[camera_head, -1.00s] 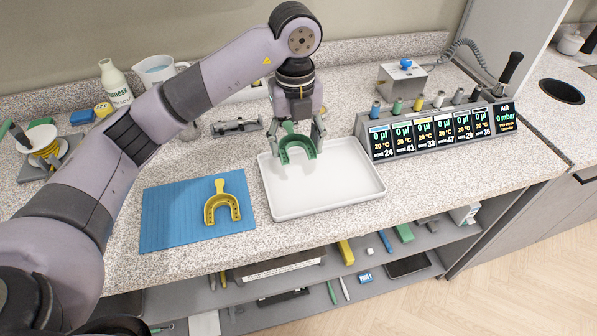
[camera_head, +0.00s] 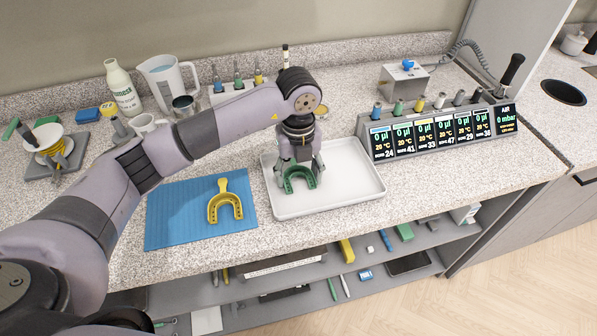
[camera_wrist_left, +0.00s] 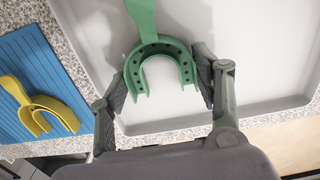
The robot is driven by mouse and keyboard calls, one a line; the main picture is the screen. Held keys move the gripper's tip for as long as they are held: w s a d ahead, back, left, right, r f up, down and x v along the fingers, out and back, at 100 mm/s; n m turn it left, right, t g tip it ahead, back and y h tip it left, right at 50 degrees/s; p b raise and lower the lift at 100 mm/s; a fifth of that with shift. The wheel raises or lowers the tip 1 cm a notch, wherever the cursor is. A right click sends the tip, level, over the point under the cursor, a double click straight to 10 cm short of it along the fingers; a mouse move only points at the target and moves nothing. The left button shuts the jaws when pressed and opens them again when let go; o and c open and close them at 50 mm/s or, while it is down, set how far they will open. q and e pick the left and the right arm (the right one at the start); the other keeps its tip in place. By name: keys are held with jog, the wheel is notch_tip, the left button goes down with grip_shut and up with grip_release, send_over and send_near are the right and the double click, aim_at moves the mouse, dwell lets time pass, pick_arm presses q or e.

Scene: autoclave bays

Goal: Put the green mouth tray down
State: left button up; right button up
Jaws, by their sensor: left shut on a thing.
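The green mouth tray (camera_head: 289,185) is low over the left part of the white tray (camera_head: 350,190); I cannot tell whether it touches the bottom. My left gripper (camera_head: 299,176) points down and is shut on the green mouth tray. In the left wrist view the green mouth tray (camera_wrist_left: 160,42) lies between the two fingers (camera_wrist_left: 161,85), its handle pointing away and its open end towards the gripper. In the head view the gripper hides its handle. My right gripper is not in view.
A yellow mouth tray (camera_head: 224,205) lies on a blue mat (camera_head: 165,215) left of the white tray. A row of displays (camera_head: 395,140) stands behind right. The white tray's right part is clear.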

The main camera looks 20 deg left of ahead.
pick_arm(q)
jog(key=shift+f, duration=0.25)
jog(key=o, duration=1.1)
jog(key=shift+r, duration=0.1)
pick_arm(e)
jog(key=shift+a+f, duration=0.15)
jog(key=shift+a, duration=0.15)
pick_arm(q)
jog(key=shift+r, duration=0.5)
jog(key=shift+r+b, duration=1)
jog(key=shift+r, duration=4.7)
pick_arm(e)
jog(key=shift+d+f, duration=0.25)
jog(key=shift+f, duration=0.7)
